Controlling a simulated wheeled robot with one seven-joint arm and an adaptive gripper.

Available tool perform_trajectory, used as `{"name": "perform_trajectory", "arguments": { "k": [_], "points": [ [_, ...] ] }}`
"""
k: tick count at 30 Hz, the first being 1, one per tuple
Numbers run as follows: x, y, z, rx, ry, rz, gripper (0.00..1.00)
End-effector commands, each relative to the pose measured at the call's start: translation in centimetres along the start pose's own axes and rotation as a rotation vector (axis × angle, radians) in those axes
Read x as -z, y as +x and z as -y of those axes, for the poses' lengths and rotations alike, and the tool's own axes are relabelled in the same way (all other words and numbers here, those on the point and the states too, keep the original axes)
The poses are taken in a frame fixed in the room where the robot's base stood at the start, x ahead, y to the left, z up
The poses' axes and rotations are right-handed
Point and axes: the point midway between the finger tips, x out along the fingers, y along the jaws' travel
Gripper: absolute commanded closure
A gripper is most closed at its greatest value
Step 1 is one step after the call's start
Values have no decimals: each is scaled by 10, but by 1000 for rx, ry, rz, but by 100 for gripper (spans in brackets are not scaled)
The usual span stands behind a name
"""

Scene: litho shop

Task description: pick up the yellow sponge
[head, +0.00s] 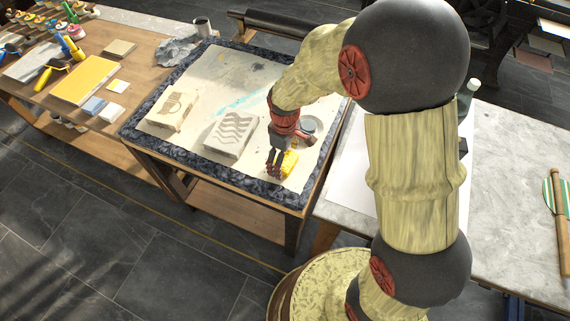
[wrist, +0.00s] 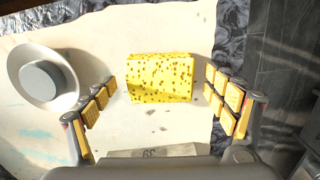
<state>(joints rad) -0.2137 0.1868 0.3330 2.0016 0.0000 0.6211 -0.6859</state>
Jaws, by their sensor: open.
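The yellow sponge (wrist: 160,78) is a speckled block lying on the pale, stained sheet (wrist: 45,115) of the dark-edged table. In the wrist view it sits between and just beyond the fingers of my gripper (wrist: 161,97), with a gap on each side. My gripper is open and empty. In the head view, my gripper (head: 275,165) is low over the table's near right part, and the sponge (head: 290,162) shows just right of the fingers, partly hidden by them.
A round dish (wrist: 44,76) stands left of the sponge in the wrist view. Two pale stone blocks, one with wavy lines (head: 231,134) and one with a curled figure (head: 173,111), lie left of my gripper. A dark cup (head: 203,27) stands at the back.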

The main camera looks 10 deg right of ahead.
Motion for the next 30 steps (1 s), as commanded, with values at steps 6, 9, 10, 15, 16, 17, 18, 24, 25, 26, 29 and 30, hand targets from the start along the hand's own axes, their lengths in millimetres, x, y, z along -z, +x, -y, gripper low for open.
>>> {"name": "perform_trajectory", "arguments": {
  "k": [6, 9, 10, 15, 16, 17, 18, 24, 25, 26, 29, 30],
  "points": [
    [0, 7, 0, -1, 0, -1, 14],
    [0, 7, 0, -1, 0, -1, 16],
    [0, 7, 0, -1, 0, -1, 17],
    [0, 7, 0, -1, 0, -1, 27],
    [0, 7, 0, -1, 0, -1, 29],
    [0, 7, 0, -1, 0, -1, 30],
    [0, 7, 0, -1, 0, -1, 33],
    [0, 7, 0, -1, 0, -1, 44],
    [0, 7, 0, -1, 0, -1, 46],
    [0, 7, 0, -1, 0, -1, 47],
    [0, 7, 0, -1, 0, -1, 53],
    [0, 7, 0, -1, 0, -1, 53]
  ]
}}
